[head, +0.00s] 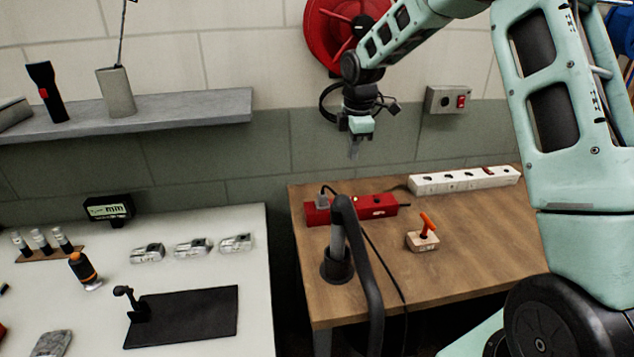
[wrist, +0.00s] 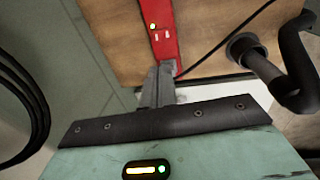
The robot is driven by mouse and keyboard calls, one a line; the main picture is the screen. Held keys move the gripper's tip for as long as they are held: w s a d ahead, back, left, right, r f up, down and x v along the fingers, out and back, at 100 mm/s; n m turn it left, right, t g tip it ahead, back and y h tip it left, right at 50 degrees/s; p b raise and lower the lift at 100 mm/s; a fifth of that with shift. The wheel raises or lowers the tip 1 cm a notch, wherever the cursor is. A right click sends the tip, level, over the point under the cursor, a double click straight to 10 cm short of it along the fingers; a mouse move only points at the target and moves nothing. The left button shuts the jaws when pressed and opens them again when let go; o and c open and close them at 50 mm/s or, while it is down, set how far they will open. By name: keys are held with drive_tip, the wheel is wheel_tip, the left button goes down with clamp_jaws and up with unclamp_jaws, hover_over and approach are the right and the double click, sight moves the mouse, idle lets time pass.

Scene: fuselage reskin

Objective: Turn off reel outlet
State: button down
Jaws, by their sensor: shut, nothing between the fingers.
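A red cable reel (head: 322,28) hangs on the wall, partly hidden behind my arm. A grey wall box (head: 436,100) with a red rocker switch (head: 461,101) is mounted to its right. A red power strip (head: 385,206) lies on the wooden table with a grey plug (head: 322,202) in its left end; its red body also shows in the wrist view (wrist: 161,20). I cannot tell which of these is the reel outlet. My gripper (head: 354,152) points down, shut and empty, above the back of the table. Its fingers show in the wrist view (wrist: 163,76), overlapping the strip's near end.
A white power strip (head: 465,179) lies at the table's back right. A block with an orange lever (head: 424,239) sits mid-table. A black bent pipe (head: 368,260) rises at the table's left front. A grey shelf (head: 180,114) juts out left of my gripper.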

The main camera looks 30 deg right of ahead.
sight(347, 198)
drive_tip(key=shift+w+d, duration=0.1)
drive_tip(key=shift+w, duration=0.1)
drive_tip(key=shift+f, duration=0.1)
drive_tip(key=f+p, duration=0.1)
drive_tip(key=f, duration=0.3)
drive_tip(key=w+f+p, duration=0.1)
drive_tip(key=f, duration=0.3)
drive_tip(key=f+p, duration=0.1)
drive_tip(key=f, duration=0.4)
drive_tip(key=shift+w+d, duration=0.2)
drive_tip(key=shift+w, duration=0.05)
drive_tip(key=shift+f, duration=0.35)
drive_tip(key=shift+f, duration=0.1)
